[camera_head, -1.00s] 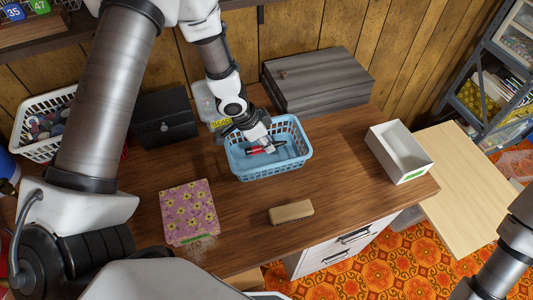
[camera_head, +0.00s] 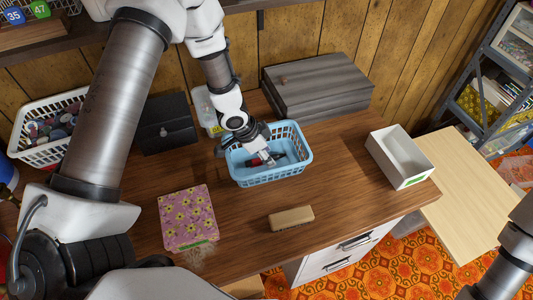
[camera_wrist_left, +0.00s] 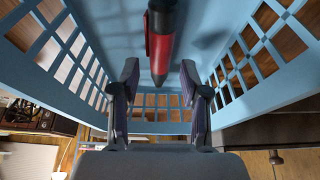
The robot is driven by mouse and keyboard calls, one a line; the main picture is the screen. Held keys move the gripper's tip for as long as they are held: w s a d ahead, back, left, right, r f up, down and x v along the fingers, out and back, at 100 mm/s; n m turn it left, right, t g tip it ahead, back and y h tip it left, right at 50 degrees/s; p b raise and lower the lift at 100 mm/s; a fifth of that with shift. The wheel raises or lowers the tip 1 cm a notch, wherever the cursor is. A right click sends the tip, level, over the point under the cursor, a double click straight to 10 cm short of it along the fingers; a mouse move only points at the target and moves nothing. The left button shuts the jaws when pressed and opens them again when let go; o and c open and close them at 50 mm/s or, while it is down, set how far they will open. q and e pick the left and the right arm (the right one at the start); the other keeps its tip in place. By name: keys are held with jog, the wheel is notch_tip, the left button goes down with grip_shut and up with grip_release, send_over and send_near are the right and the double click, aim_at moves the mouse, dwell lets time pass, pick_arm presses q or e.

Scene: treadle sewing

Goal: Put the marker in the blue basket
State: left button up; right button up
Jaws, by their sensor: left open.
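The red and black marker (camera_head: 256,162) is inside the blue basket (camera_head: 270,176) on the wooden desk. My left gripper (camera_head: 264,154) reaches into the basket from the back left, and its fingers partly hide the marker. In the left wrist view, the gripper (camera_wrist_left: 160,95) is open, with a wide gap between its two fingers. The marker (camera_wrist_left: 160,45) shows beyond and between the fingertips, with no finger touching it there. The basket's lattice walls (camera_wrist_left: 262,75) stand on both sides. My right gripper is out of view; only part of my right arm shows at the lower right.
A tan block (camera_head: 291,217) and a floral book (camera_head: 187,217) lie in front of the basket. A white open box (camera_head: 404,170) stands to the right. A grey wooden case (camera_head: 318,82), a black box (camera_head: 162,122) and a white basket (camera_head: 45,153) stand behind and left.

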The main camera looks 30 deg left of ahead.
pick_arm(q)
jog(key=p+v, duration=0.2)
jog(key=v, duration=0.9)
jog(key=shift+r+p, duration=0.35)
jog(key=shift+p, duration=0.05)
